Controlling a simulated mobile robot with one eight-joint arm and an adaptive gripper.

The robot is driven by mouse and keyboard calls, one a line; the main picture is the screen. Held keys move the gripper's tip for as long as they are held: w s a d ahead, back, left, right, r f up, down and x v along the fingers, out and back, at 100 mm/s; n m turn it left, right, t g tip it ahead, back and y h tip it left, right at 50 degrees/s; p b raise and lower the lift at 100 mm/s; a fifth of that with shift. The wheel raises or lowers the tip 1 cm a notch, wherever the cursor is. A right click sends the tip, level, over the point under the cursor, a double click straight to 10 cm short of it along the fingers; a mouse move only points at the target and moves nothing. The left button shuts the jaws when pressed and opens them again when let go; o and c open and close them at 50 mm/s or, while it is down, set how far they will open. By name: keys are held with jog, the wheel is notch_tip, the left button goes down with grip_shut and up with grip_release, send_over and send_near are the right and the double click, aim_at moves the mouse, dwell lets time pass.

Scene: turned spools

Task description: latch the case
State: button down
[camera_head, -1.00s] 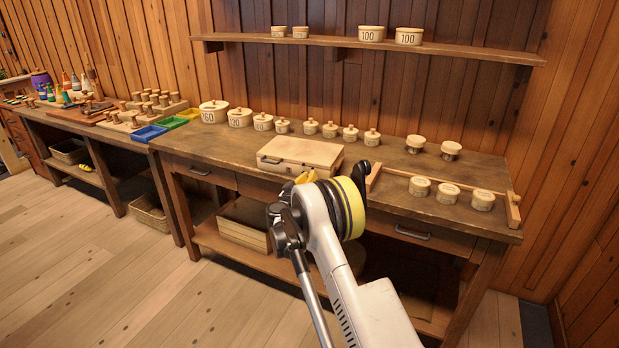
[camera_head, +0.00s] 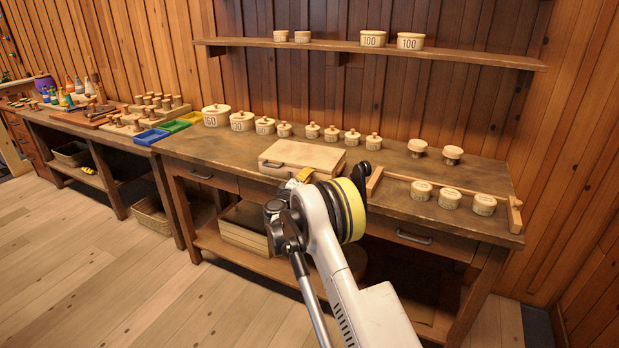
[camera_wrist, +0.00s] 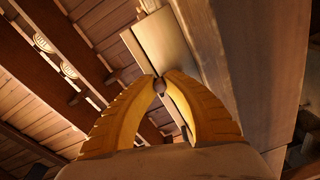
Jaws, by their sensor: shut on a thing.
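The case (camera_head: 303,157) is a flat, pale wooden box on the workbench. Its lid looks down, with a dark fitting on its front. My gripper (camera_head: 304,174) is at the case's front right, partly hidden by my own arm in the head view. In the wrist view, the yellow fingers of my gripper (camera_wrist: 160,80) close together on a small dark brown round piece (camera_wrist: 159,86). Pale wood, probably the case (camera_wrist: 153,40), lies just beyond the fingertips. Whether the held piece is part of the latch I cannot tell.
The workbench (camera_head: 230,150) carries a row of lidded round boxes (camera_head: 265,126) behind the case. A wooden rail (camera_head: 445,184) with several round boxes lies to the right. A wall shelf (camera_head: 470,56) runs above. Coloured trays (camera_head: 151,137) stand at left.

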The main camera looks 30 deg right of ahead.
jog(key=shift+w+a+r+n, duration=0.1)
jog(key=shift+w+a+n, duration=0.1)
jog(key=shift+n, duration=0.6)
jog(key=shift+w+a+r+n, duration=0.1)
jog(key=shift+w+a+n, duration=0.05)
jog(key=shift+n, duration=0.95)
jog(key=c, duration=1.7)
grip_release()
jog(key=shift+o, duration=0.2)
jog(key=shift+a, duration=0.1)
jog(key=v, duration=1.2)
jog(key=shift+r, duration=0.1)
